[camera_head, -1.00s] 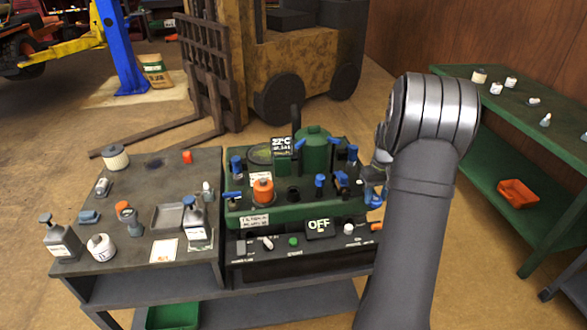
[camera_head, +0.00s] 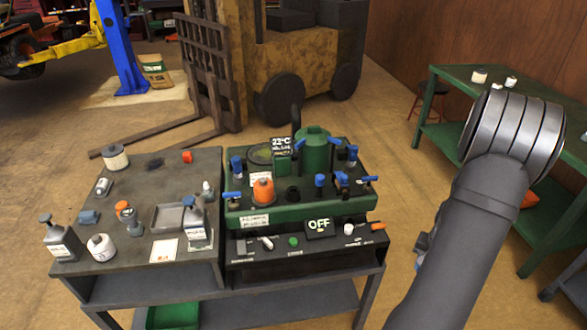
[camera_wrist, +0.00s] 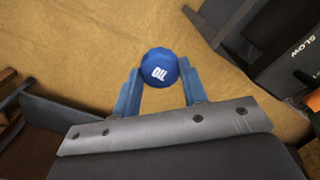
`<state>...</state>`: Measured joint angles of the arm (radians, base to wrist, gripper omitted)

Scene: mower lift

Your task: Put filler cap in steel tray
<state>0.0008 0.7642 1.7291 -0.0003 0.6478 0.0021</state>
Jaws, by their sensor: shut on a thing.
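A round blue cap marked OIL (camera_wrist: 160,72), which looks like the filler cap, is held between the two blue fingers of my gripper (camera_wrist: 158,70) in the wrist view. My gripper is shut on it, with bare floor behind it. In the head view my arm is at the right, off the bench, and hides the cap and fingers. The steel tray (camera_head: 169,218), a shallow grey rectangle, lies on the left bench in the head view. Its visible floor looks empty, and a grey bottle stands by its right side.
The green machine (camera_head: 240,221) with blue valves and an orange cap stands between my arm and the tray. Bottles and small parts crowd the left bench (camera_head: 140,245). A green table (camera_head: 460,80) stands at the right. Open floor lies between it and the machine.

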